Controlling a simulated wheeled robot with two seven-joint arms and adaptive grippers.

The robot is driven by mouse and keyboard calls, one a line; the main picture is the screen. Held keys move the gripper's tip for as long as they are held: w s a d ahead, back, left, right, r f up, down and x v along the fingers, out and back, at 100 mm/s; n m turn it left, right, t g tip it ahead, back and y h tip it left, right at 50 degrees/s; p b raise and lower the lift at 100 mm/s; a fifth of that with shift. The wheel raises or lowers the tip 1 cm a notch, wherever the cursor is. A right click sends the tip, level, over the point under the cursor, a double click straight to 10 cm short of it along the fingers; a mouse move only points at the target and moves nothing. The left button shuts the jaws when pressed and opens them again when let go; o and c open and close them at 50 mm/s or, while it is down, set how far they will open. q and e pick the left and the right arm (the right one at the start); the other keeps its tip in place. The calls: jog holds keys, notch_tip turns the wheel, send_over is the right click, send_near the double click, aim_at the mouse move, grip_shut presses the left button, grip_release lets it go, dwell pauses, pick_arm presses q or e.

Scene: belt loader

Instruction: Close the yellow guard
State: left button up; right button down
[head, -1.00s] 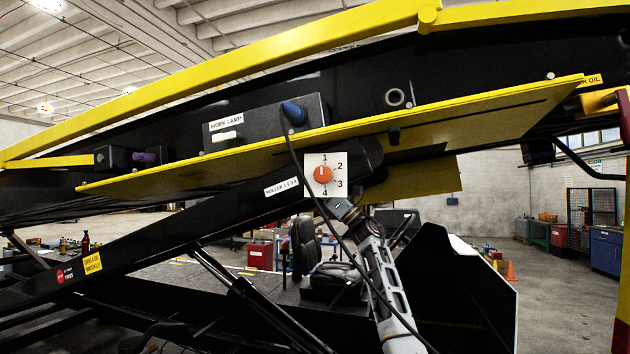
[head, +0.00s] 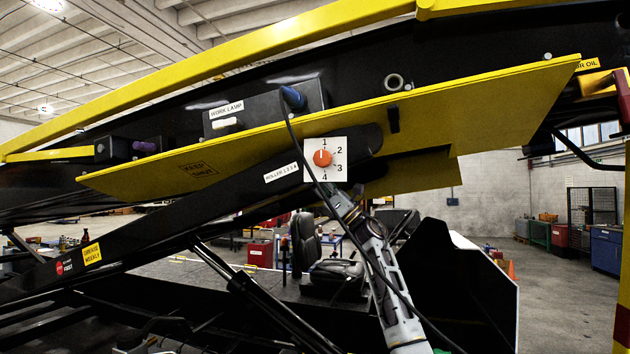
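The yellow guard (head: 490,110) is a long flat panel standing out from the dark side of the loader. It slants up from left to right, with a "KEEP SHUT" label (head: 198,170) on the face turned to me. Its upper edge stands away from the side, and the work lamp box (head: 265,110) shows above it. My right arm reaches up from below, and my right gripper (head: 333,194) is just under the roller dial plate, below the guard. Its fingers are dark against the dark beam, so their opening and any contact are unclear. My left gripper is not in view.
A white dial plate with an orange knob (head: 323,158) sits just in front of the guard's lower middle. A dark cable with a blue plug (head: 293,98) hangs down across the guard and my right arm. A black seat (head: 325,255) is behind.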

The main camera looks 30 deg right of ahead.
jog(key=shift+r, duration=0.1)
jog(key=c, duration=1.5)
grip_release()
jog(key=shift+s+a+r, duration=0.1)
jog(key=shift+a, duration=0.1)
jog(key=shift+d, duration=0.1)
jog(key=shift+v, duration=6.05)
